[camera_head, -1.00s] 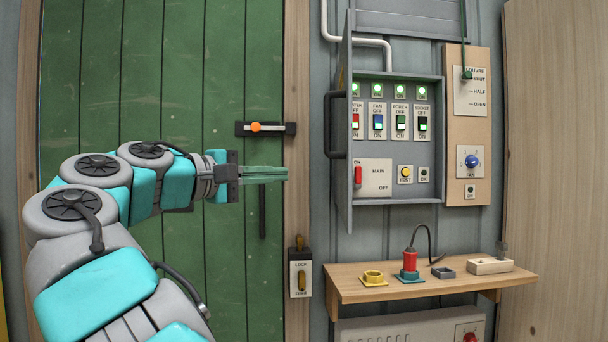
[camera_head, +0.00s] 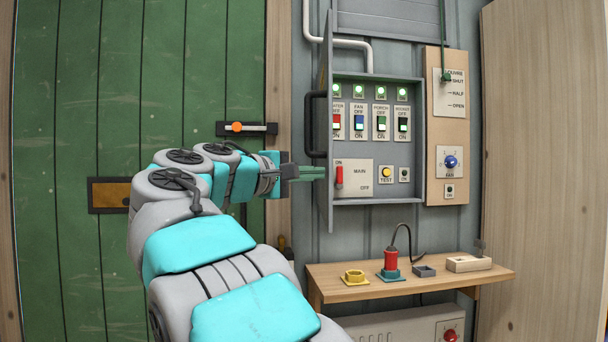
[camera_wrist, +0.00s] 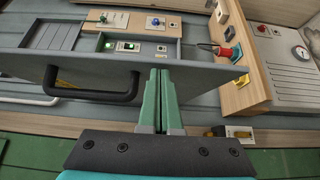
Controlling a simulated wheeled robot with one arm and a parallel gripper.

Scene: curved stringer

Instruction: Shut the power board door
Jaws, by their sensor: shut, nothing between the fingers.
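The power board (camera_head: 428,120) is a grey box on the wall with lit switches inside. Its door (camera_head: 327,200) stands open at the box's left side, seen nearly edge-on in the head view, with a black handle (camera_head: 313,125) on its outer face. The door also shows in the wrist view (camera_wrist: 215,80), with its handle (camera_wrist: 90,97) at the left. My gripper (camera_head: 322,173) is shut and empty, its green fingertips at the door's outer face, below the handle. In the wrist view the fingertips (camera_wrist: 159,75) overlap the door; I cannot tell whether they touch.
A wooden shelf (camera_head: 350,290) below the board holds a yellow ring (camera_head: 354,277), a red plug (camera_head: 391,260) and small blocks. A wooden panel with a fan knob (camera_head: 450,162) is right of the board. The green door (camera_head: 80,260) is behind my arm.

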